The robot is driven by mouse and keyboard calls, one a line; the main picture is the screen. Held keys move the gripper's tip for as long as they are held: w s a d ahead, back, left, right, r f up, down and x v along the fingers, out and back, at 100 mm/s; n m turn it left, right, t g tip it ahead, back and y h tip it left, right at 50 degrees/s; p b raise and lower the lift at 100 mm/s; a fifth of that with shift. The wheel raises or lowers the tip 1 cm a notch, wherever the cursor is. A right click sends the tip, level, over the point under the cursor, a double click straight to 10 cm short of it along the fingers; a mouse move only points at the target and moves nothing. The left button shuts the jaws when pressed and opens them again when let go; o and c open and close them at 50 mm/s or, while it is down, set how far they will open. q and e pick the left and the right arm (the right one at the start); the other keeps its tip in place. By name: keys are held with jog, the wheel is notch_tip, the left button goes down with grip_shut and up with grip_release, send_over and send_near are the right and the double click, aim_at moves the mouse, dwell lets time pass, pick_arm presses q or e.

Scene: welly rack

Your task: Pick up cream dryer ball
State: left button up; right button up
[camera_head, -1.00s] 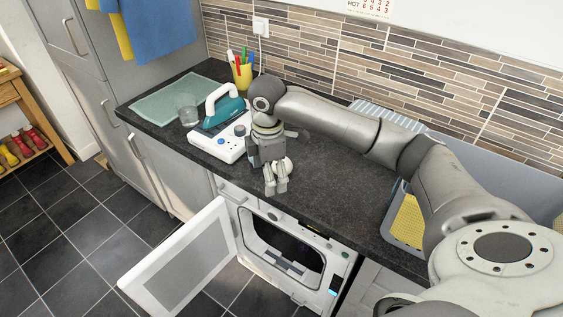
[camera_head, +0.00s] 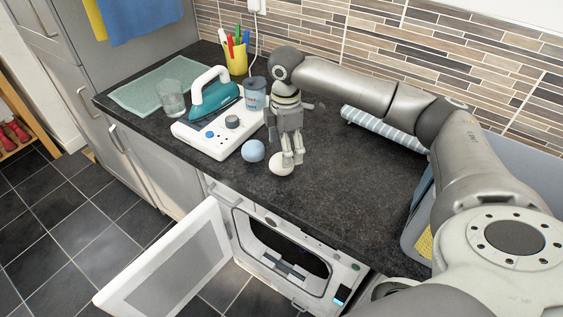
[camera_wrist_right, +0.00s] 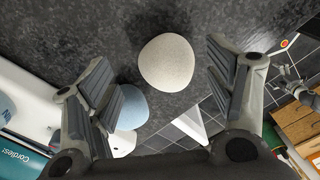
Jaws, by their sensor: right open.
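The cream dryer ball (camera_head: 281,163) rests on the dark worktop near its front edge in the head view. In the right wrist view the cream ball (camera_wrist_right: 167,62) lies ahead of and between the spread fingers. My right gripper (camera_head: 292,160) is open and points down close over the ball, with its fingers partly in front of it; in the wrist view its fingers (camera_wrist_right: 165,95) stand apart from it. A light blue ball (camera_head: 253,151) sits just left of the cream one, and it shows beside the left finger in the wrist view (camera_wrist_right: 133,108).
Below, the white machine door (camera_head: 170,262) hangs open. A striped cloth (camera_head: 385,131) lies behind. Worktop right of the ball is clear.

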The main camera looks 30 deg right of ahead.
jog(key=f, duration=0.2)
jog(key=a+f+p, duration=0.1)
jog(key=f, duration=0.1)
jog(key=shift+s+f, duration=0.1)
jog(key=shift+s, duration=0.25)
jog(key=shift+w+d+f, duration=0.1)
jog(key=shift+w+f, duration=0.05)
jog(key=shift+f, duration=0.2)
jog(key=c, duration=1.1)
